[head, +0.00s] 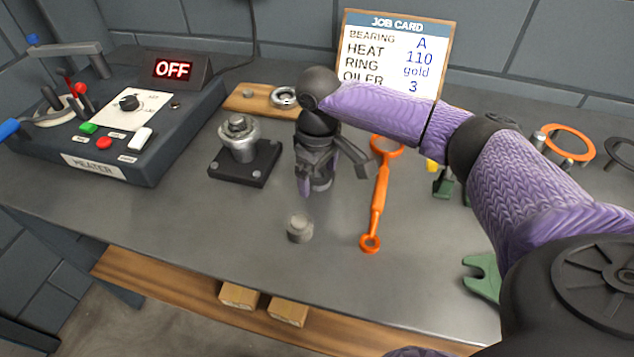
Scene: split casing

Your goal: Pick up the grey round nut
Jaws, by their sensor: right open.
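A small grey round piece (300,228), which looks like the nut, sits alone on the grey bench near its front edge. Its fine shape is too small to make out. My right gripper (322,182) points down over the bench behind and slightly right of this piece, apart from it. Its jaws are open, and I see nothing held in them. The gripper and its wrist hide part of the bench beneath. My left gripper is not in view.
A silver bearing housing (239,142) on a black base stands left of the gripper. An orange spanner (379,195) lies to the right. The heater (110,125) reads OFF. A wooden board (262,101) and job card (393,60) are behind. Bench around the grey piece is clear.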

